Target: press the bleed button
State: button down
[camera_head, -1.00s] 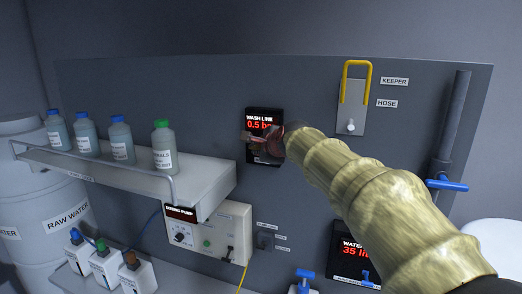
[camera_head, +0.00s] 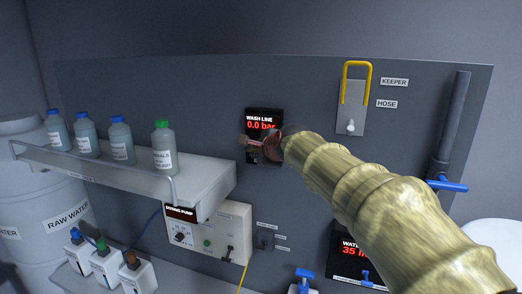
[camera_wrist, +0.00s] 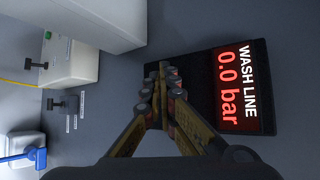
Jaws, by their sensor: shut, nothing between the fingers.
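The black wash line panel (camera_head: 264,115) is on the grey wall board, and its red display reads 0.0 bar. In the wrist view the same panel (camera_wrist: 240,85) appears turned on its side, to the right of my fingers. My gripper (camera_head: 246,141) is shut and empty, with its fingertips in front of the lower left part of the panel. The bleed button is not visible; my gripper and arm cover the lower part of the panel. I cannot tell whether the fingertips touch anything.
A shelf (camera_head: 205,180) with several bottles juts out to the left. Below it is a dosing pump box (camera_head: 225,225). A yellow keeper hook (camera_head: 357,66) is at upper right, a pipe with a blue handle (camera_head: 446,184) at far right. A water panel (camera_head: 345,240) sits lower right.

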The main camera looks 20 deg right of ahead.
jog(key=s+a+p, duration=0.1)
jog(key=s, duration=0.1)
jog(key=s+a+p, duration=0.1)
jog(key=s+a, duration=0.1)
dwell(0.4)
dwell(0.5)
jog(key=s+f+n+g+b, duration=0.3)
jog(key=s+f+n+b, duration=0.7)
jog(key=s+f, duration=0.9)
jog(key=s+d+f+n+g+h+b, duration=0.1)
jog(key=s+f+n+g+b, duration=0.3)
jog(key=s+f+n+b, duration=0.7)
jog(key=s+f+b, duration=0.1)
jog(key=s+f, duration=0.8)
jog(key=f, duration=0.4)
jog(key=shift+d, duration=0.3)
